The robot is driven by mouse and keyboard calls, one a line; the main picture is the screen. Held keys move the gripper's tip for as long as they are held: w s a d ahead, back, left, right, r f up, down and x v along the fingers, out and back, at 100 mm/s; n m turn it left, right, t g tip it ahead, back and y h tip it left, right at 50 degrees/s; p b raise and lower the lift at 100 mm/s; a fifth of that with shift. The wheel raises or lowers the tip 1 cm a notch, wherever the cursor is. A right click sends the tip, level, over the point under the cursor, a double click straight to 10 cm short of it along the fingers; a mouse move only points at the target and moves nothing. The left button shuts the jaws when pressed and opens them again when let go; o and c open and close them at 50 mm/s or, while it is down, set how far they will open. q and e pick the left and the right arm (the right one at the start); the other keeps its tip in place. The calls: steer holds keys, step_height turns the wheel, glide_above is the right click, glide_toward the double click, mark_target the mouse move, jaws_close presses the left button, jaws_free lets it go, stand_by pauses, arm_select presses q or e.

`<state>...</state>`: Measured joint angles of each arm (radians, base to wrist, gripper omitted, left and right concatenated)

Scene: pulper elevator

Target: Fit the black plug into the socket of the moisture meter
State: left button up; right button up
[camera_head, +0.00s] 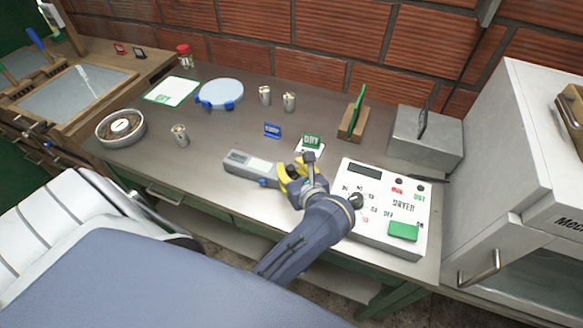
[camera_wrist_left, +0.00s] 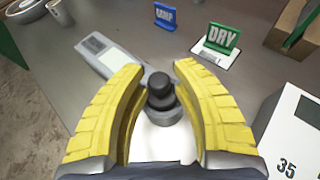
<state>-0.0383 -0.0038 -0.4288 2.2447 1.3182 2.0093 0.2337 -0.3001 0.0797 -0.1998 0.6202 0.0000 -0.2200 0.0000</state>
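The moisture meter looks to be the grey handheld box with a pale screen (camera_head: 250,165) lying on the metal bench; it also shows in the left wrist view (camera_wrist_left: 105,52). My left gripper (camera_head: 290,178) is just at its right end, low over the bench. In the left wrist view the black plug (camera_wrist_left: 160,92), a stepped cylinder, sits between the yellow fingers (camera_wrist_left: 163,72), which look closed around it. The plug cannot be made out in the head view. The meter's socket is not distinguishable, and the gripper hides the meter's right end. My right gripper is not in view.
A white dryer control box (camera_head: 385,205) stands close right of the gripper. Behind are a green DRY sign (camera_head: 311,141) and a blue sign (camera_head: 272,130). Several metal cups and a round pale dish (camera_head: 220,93) stand farther back.

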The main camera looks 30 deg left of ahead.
mark_target(291, 167)
arm_select(q)
steer(key=shift+r, duration=0.2)
steer(key=shift+v, duration=2.75)
